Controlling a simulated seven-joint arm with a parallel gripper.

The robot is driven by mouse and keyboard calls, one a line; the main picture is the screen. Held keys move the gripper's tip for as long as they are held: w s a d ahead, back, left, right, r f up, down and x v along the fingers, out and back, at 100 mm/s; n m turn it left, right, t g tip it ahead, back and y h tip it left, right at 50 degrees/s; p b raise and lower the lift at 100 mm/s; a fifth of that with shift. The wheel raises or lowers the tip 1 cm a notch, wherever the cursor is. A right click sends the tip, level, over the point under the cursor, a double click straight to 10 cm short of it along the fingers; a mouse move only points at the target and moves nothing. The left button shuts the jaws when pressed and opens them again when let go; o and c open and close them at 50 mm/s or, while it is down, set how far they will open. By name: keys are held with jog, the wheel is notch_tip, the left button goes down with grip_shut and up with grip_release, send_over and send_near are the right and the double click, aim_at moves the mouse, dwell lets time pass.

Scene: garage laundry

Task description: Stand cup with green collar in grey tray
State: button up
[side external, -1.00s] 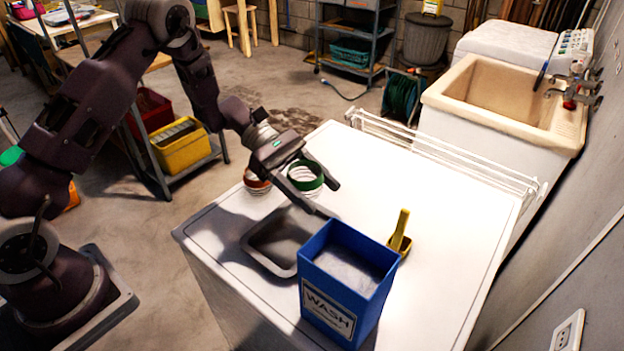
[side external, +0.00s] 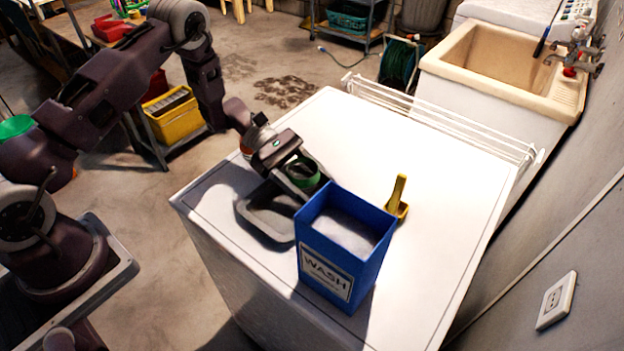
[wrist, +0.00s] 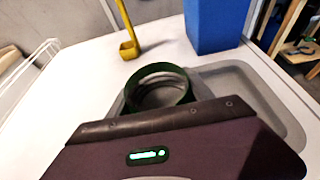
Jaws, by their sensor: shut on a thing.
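The cup with the green collar (side external: 304,170) is held in my gripper (side external: 303,183), whose jaws are shut on it. In the wrist view the green collar (wrist: 160,70) shows as a ring with its open mouth up, just past my gripper's dark housing. The grey tray (side external: 246,214) lies on the white top, below and beside my gripper. The cup is over the tray's far end; in the wrist view the tray's rim (wrist: 262,80) runs behind and to the right of it. The cup's base is hidden, so I cannot tell whether it touches the tray floor.
A blue WASH box (side external: 333,268) stands close to the tray's right side. A yellow scoop (side external: 398,198) stands beyond it.

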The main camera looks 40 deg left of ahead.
jog(key=shift+s+a+f, duration=0.1)
jog(key=shift+f, duration=0.3)
jog(key=shift+f, duration=0.3)
jog(key=o, duration=1.4)
jog(key=shift+s, duration=0.1)
jog(key=shift+w+r, duration=0.2)
jog(key=shift+r, duration=4.5)
